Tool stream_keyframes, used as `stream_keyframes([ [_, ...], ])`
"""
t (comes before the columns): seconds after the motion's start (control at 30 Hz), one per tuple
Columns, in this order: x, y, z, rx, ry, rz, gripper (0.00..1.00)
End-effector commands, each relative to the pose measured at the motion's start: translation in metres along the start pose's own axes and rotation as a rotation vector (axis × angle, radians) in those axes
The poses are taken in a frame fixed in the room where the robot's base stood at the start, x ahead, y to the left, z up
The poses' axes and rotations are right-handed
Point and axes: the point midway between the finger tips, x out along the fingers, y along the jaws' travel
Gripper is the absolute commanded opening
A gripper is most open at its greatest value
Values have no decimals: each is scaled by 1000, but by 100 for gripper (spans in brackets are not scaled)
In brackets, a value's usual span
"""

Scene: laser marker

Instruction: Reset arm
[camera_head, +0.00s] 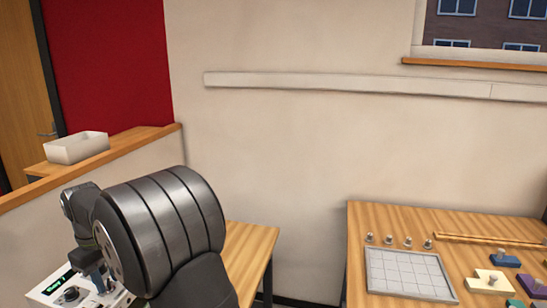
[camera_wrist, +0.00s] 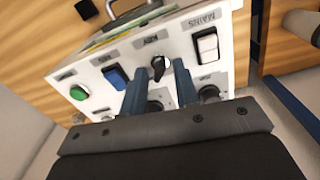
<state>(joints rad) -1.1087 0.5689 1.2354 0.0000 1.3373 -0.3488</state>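My gripper (camera_wrist: 159,72) is over a white control box (camera_wrist: 60,80) in the wrist view. Its two blue-grey fingers stand apart, with a black key switch (camera_wrist: 158,67) showing between their tips; I see no finger pressing on it. The box carries a green button (camera_wrist: 78,93), a blue button (camera_wrist: 115,77) and a white mains rocker switch (camera_wrist: 207,46). In the head view, my dark arm covers much of the lower left.
A wooden table (camera_head: 390,215) at right holds a gridded tray (camera_head: 408,272), several small metal pegs and coloured blocks with knobs. A white bin (camera_head: 76,148) sits on a ledge at left. A gap separates the right table from the left one (camera_head: 248,245).

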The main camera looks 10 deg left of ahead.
Motion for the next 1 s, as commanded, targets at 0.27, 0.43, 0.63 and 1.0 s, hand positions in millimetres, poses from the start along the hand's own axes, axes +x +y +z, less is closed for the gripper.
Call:
stream_keyframes([
  [0.27,0,0,0,-224,0,0,28],
  [0.43,0,0,0,-363,0,0,28],
  [0.63,0,0,0,-526,0,0,28],
  [1.0,0,0,0,-764,0,0,28],
])
